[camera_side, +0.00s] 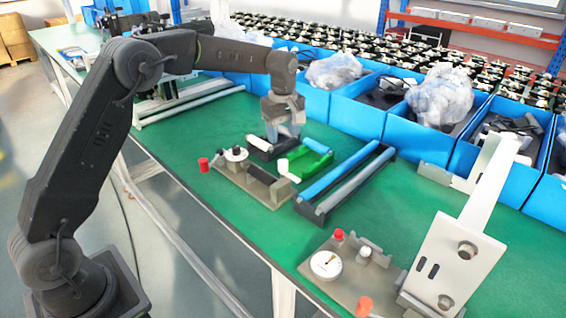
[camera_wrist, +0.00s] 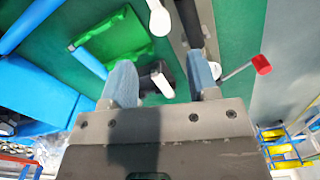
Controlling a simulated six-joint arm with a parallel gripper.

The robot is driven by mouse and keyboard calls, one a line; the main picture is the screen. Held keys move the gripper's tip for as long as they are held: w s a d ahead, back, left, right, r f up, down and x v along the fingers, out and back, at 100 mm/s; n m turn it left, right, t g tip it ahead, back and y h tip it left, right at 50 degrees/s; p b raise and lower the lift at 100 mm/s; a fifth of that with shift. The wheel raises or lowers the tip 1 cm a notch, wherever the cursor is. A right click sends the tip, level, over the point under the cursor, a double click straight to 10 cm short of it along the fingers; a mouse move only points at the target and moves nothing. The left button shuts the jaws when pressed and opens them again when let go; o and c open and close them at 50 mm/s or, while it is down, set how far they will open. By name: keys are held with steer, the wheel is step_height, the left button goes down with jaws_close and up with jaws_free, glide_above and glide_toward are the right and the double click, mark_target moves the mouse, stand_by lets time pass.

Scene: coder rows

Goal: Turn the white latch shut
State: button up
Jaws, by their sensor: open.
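A white latch piece (camera_wrist: 162,80) with a rounded end sits on a small black block (camera_wrist: 148,77), between and just beyond my fingertips in the wrist view. It shows in the side view (camera_side: 256,142) as a short white bar on the black block, left of my fingers. My gripper (camera_wrist: 162,78) is open, with one grey-blue finger on each side of the latch; in the side view it points down over the block (camera_side: 284,133). I cannot tell whether a finger touches the latch. A second white rounded piece (camera_wrist: 158,18) stands by the green holder (camera_wrist: 112,42).
A grey fixture (camera_side: 226,177) with a round white-topped part is at the left, near a red knob (camera_side: 203,164). A black tray with blue and grey rollers (camera_side: 345,183) lies to the right. Blue bins (camera_side: 358,115) line the back. Another fixture with a dial (camera_side: 326,264) stands front right.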

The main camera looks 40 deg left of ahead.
mark_target(283, 162)
step_height(283, 162, down, 10)
steer(key=shift+r, duration=0.1)
stand_by(0.4)
steer(key=c, duration=0.9)
